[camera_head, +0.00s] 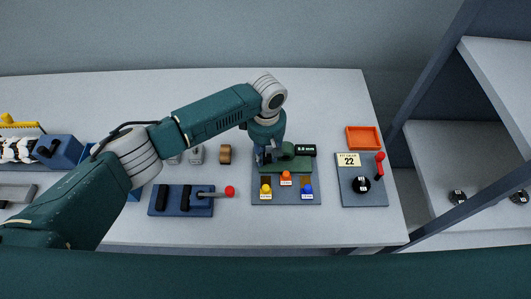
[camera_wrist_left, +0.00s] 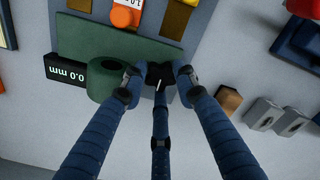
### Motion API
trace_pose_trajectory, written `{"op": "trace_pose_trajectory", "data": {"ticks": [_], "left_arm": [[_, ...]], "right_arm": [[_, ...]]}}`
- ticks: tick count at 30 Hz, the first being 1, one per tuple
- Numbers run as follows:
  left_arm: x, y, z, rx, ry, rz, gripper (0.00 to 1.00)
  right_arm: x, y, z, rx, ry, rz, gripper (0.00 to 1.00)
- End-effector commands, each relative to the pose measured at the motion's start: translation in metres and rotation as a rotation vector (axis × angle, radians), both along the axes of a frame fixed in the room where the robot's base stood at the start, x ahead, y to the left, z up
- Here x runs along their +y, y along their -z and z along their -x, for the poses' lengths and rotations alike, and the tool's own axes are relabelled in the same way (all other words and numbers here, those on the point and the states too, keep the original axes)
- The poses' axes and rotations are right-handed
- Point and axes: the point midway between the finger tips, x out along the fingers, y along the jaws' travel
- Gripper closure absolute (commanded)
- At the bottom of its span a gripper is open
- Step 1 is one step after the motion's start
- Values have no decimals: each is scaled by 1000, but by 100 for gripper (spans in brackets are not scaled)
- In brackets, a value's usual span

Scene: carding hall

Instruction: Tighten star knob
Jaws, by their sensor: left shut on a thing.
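My left gripper (camera_head: 266,157) reaches down over the left end of a green fixture (camera_head: 290,164) on a grey-blue plate (camera_head: 262,199). In the left wrist view, the blue fingers of the gripper (camera_wrist_left: 159,76) close from both sides on a black star knob (camera_wrist_left: 157,71) with a white mark on it. The knob sits at the end of the green body, beside a round green collar (camera_wrist_left: 107,78). Fingers and arm hide the knob in the head view. A black display (camera_wrist_left: 68,72) reading 0.0 mm is on the fixture. My right gripper is out of view.
A red-handled lever (camera_head: 229,191) is to the left. A panel marked 22 (camera_head: 349,160) and an orange tray (camera_head: 363,137) are to the right. The table behind is clear.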

Motion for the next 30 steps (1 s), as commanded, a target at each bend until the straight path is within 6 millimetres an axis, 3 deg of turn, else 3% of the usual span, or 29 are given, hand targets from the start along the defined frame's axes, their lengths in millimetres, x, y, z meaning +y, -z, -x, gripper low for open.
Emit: {"op": "trace_pose_trajectory", "data": {"ticks": [1,6,7,9,20,23,30], "left_arm": [[-6,3,8,16,8,10,97],[-6,3,8,16,8,10,97],[-6,3,8,16,8,10,67],[-6,3,8,16,8,9,53],[-3,-3,3,8,2,5,53],[-4,-16,2,7,3,8,53],[-5,-66,4,5,6,7,53]], "right_arm": [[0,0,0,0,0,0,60],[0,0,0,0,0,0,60],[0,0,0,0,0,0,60],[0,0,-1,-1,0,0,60],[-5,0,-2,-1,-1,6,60],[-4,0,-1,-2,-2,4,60],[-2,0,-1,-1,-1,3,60]]}}
